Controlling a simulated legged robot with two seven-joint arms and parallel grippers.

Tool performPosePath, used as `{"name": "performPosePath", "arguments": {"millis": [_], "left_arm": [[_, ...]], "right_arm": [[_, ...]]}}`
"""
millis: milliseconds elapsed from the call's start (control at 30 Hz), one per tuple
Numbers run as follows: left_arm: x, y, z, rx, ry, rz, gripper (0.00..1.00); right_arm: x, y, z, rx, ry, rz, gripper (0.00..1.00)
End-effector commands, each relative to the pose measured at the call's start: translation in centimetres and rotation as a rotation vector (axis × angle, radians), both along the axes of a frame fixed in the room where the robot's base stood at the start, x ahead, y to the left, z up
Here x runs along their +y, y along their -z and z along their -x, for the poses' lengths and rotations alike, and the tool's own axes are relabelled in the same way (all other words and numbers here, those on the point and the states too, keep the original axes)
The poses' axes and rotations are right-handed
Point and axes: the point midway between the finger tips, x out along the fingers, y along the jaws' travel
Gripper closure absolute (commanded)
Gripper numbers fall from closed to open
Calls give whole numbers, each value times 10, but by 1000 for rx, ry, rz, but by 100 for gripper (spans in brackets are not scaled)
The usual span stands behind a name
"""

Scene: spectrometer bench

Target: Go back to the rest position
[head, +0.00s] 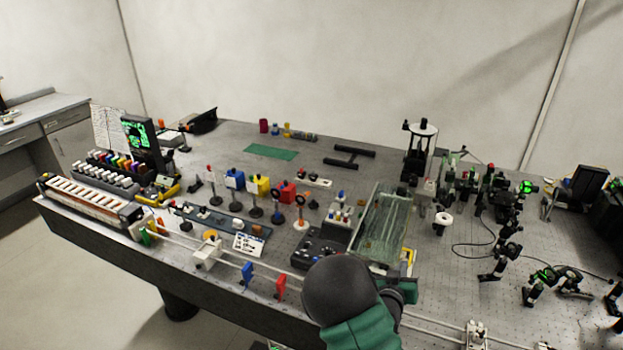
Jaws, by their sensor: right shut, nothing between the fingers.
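My right arm, with a dark rounded joint and a green sleeve, comes up from the bottom centre of the head view, over the bench's front edge. My right gripper (405,291) shows only in part beyond that joint, by the near end of the glass-topped tray. Its fingertips are mostly hidden. It is shut and I see nothing held in it. My left gripper is not in view.
The perforated bench (330,172) is crowded. The glass-topped tray (384,222) and a dark control box (318,248) stand close to my right arm. Blue (247,273) and red (280,287) flags sit on the front rail. Optic mounts and cables fill the right.

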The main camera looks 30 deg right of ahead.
Motion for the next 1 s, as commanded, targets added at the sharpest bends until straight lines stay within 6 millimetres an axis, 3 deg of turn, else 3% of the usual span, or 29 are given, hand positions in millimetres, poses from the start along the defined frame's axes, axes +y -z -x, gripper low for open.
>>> {"name": "performPosePath", "arguments": {"millis": [67, 133, 233, 333, 433, 533, 633, 1000], "left_arm": [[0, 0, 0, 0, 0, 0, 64], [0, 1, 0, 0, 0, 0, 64], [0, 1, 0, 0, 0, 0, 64], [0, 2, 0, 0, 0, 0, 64], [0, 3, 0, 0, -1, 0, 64], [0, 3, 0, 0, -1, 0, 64], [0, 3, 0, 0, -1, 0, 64], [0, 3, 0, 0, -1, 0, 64]], "right_arm": [[21, 12, -2, 29, -23, -102, 100], [61, 30, -2, 94, -74, -260, 100], [146, 47, 9, 242, -203, -506, 100], [229, 45, 41, 432, -364, -669, 100], [283, 34, 88, 630, -501, -728, 100], [307, 25, 129, 784, -577, -721, 100], [313, 21, 148, 861, -605, -705, 100], [313, 21, 151, 870, -607, -704, 100]]}}
